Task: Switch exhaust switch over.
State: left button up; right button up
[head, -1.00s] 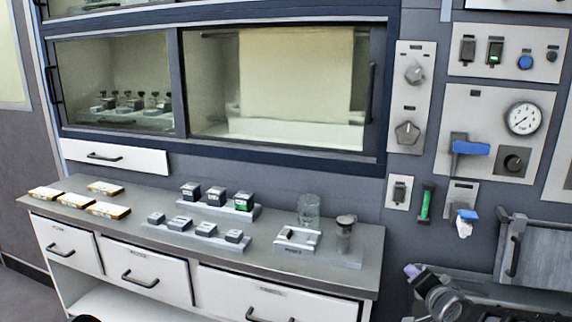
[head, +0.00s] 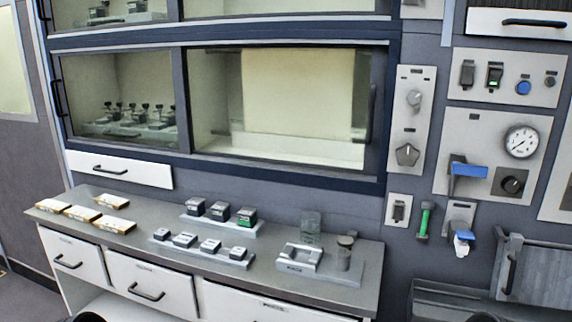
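Labels are too small to read, so I cannot tell which switch is the exhaust switch. Neither gripper shows in the head view. Only dark rounded bits, perhaps of my arms, show at the bottom edge.
The wall also holds a blue button (head: 523,88), a gauge (head: 521,142), knobs and a blue lever (head: 468,171). A grey bench (head: 150,215) with blocks, boxes and a glass stands below the glazed tunnel front (head: 290,100). A grey flap with a handle (head: 530,270) is at lower right.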

aim_at(495, 75)
jog(key=z, duration=0.4)
jog(key=k+l+z, duration=0.1)
jog(key=z, duration=0.25)
jog(key=l+z, duration=0.15)
jog(key=z, duration=0.25)
